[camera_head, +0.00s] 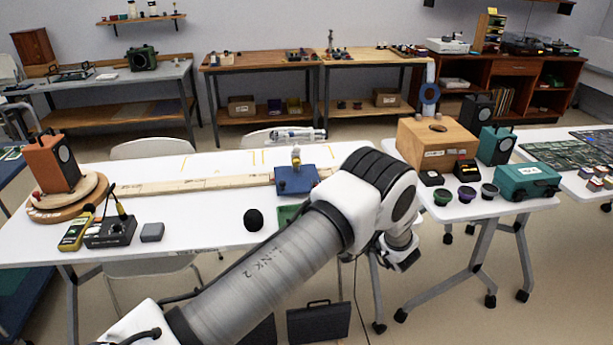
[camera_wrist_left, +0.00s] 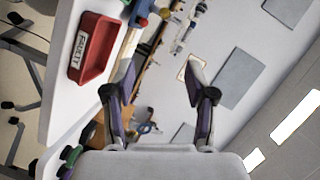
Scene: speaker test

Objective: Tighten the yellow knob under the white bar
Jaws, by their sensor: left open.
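The white bar (camera_head: 298,134) lies level on top of a short stand on a blue base (camera_head: 297,181), on the middle table. The yellow knob (camera_head: 296,158) shows just under the bar, on the stand. My right gripper is not in view.
A red tray (camera_wrist_left: 92,48) labelled FAULTY lies near the table edge. A green tray (camera_head: 288,214) is partly behind my arm. A black dome (camera_head: 253,219) and a grey block (camera_head: 152,232) sit on the white table (camera_head: 200,222). A wooden box (camera_head: 437,140) stands right.

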